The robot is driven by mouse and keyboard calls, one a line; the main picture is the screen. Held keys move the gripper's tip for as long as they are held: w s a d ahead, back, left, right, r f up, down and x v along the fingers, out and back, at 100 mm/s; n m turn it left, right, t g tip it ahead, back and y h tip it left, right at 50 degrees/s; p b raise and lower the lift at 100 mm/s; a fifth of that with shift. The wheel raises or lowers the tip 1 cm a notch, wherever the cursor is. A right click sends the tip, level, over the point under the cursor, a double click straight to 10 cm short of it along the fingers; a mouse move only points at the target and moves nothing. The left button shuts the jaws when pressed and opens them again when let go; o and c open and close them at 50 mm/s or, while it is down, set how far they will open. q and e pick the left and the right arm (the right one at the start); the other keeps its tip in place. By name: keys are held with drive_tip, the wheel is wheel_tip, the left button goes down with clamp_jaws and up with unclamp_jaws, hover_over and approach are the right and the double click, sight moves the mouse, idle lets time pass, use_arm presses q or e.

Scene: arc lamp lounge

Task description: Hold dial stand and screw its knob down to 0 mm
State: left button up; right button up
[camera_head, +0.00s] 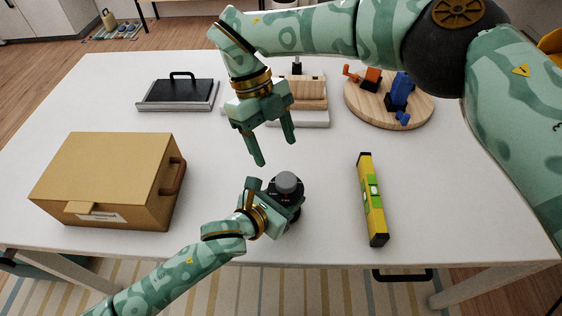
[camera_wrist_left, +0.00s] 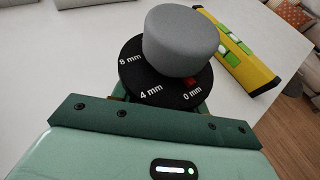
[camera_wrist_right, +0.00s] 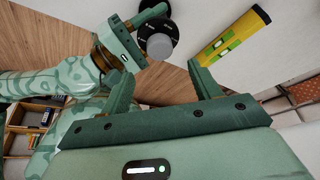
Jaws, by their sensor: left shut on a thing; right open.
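The dial stand (camera_head: 298,202) is upright near the table's front edge, with a black dial disc and a grey round knob (camera_head: 288,181) on top. In the left wrist view the disc (camera_wrist_left: 135,82) reads 8 mm, 4 mm and 0 mm, and a red mark (camera_wrist_left: 190,82) shows beside 0 mm, partly under the knob (camera_wrist_left: 183,40). My left gripper (camera_head: 274,203) is shut on the stand's body below the disc. My right gripper (camera_head: 274,151) is open and empty, above the table and apart from the knob; the knob (camera_wrist_right: 160,46) shows beyond its fingers.
A yellow spirit level (camera_head: 372,198) lies right of the stand. A tan box (camera_head: 110,175) stands at left. Behind are a black-topped tray (camera_head: 178,94), a wooden block item (camera_head: 308,90) and a round board (camera_head: 370,110) with orange and blue pieces. Table between box and stand is clear.

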drive_tip(key=v, duration=0.4)
drive_tip(key=shift+r, duration=0.15)
use_arm(q)
drive_tip(key=o, duration=1.4)
drive_tip(key=shift+r, duration=0.1)
drive_tip(key=v, duration=1.2)
drive_tip(key=shift+s, duration=0.1)
